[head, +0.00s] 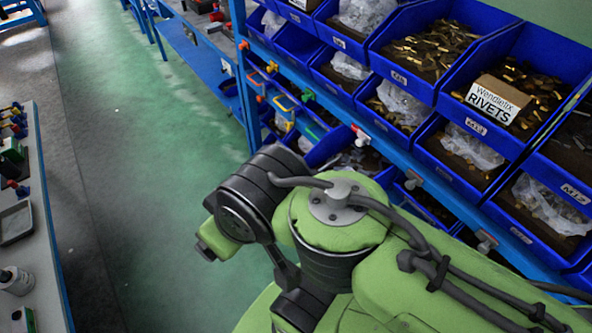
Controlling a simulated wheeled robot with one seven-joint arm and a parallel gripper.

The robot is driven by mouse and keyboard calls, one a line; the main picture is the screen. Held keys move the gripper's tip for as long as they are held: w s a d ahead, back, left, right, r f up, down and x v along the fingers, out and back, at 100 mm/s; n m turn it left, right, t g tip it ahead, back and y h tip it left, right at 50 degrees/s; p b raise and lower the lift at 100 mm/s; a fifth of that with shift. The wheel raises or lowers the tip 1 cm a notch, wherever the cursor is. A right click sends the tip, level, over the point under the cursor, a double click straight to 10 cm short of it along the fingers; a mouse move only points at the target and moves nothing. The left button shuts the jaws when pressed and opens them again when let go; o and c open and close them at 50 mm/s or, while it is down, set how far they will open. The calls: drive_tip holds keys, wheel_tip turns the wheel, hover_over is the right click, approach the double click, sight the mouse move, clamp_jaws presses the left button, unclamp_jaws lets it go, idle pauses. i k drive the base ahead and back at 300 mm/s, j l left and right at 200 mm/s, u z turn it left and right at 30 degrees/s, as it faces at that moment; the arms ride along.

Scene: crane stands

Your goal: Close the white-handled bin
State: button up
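A white handle with some red on it (360,134) sits on the blue rail below the upper bins, right of the picture's middle. Just below and left of it, a blue bin (326,147) stands out from the rack, with its top open and dark and clear contents inside. I cannot tell for sure that this bin belongs to the white handle. Its lower part is hidden behind my arm. My green arm fills the lower middle; my gripper's fingers do not show.
Blue bins with metal parts fill the rack at right, with a Rivets box (498,99) in one. Red, yellow and green handles line the rail. A grey bench (25,262) with tools stands at left. The green floor (160,150) between is clear.

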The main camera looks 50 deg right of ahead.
sight(365, 160)
drive_tip(key=z, duration=0.4)
drive_tip(key=k+l+z, duration=0.1)
drive_tip(key=z, duration=0.65)
drive_tip(key=l+z, duration=0.15)
drive_tip(key=z, duration=0.25)
drive_tip(key=j+u, duration=0.3)
drive_tip(key=u, duration=0.15)
drive_tip(key=i+j+u, duration=0.1)
drive_tip(key=j+u, duration=0.15)
drive_tip(key=u, duration=0.15)
drive_tip(key=i+j+u, duration=0.1)
drive_tip(key=j+u, duration=0.15)
drive_tip(key=u, duration=0.2)
